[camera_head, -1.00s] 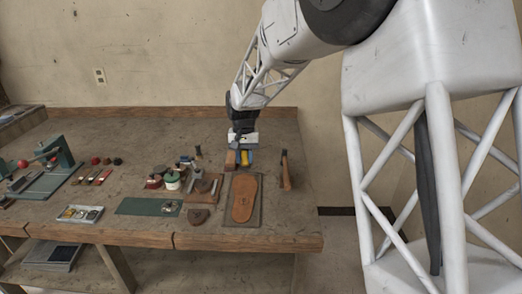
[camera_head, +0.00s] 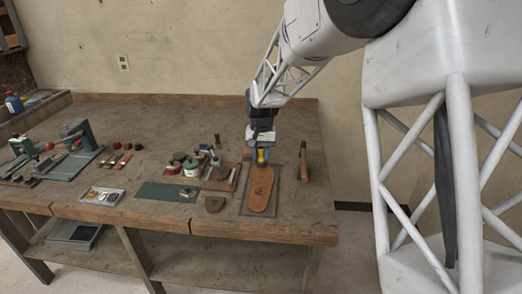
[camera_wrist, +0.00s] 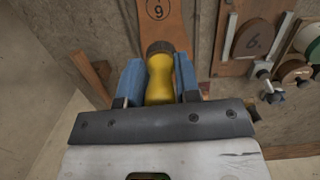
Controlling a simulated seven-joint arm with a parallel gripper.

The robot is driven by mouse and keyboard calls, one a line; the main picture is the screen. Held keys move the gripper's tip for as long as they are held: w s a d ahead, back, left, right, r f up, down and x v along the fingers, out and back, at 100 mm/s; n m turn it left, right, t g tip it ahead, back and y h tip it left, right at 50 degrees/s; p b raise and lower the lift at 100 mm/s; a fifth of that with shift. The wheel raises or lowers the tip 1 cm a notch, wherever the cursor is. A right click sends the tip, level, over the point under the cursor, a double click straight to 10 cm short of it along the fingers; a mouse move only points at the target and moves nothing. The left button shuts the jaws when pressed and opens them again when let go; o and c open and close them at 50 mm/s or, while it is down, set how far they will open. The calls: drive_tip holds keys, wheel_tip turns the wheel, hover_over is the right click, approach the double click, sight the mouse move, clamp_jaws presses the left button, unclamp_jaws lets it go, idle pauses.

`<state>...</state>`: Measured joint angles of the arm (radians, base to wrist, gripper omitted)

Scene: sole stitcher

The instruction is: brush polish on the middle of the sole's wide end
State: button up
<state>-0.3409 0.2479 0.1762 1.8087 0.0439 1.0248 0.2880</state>
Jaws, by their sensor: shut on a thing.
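The tan leather sole (camera_head: 260,196) lies lengthwise on a dark board (camera_head: 285,200) near the bench's front right. It also shows at the top of the wrist view (camera_wrist: 178,20), with a circled mark. My gripper (camera_head: 261,152) is shut on a yellow-handled brush (camera_wrist: 159,82), its dark head (camera_wrist: 160,48) pointing away from my wrist. In the head view the brush (camera_head: 262,158) is at the sole's far end. The gripper covers part of that end. I cannot tell whether the brush touches the sole.
A wooden-handled tool (camera_head: 304,162) stands right of the board. A green machine (camera_head: 80,150) stands farther left.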

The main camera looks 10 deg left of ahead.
drive_tip(key=shift+f, duration=1.25)
drive_tip(key=shift+r, duration=0.45)
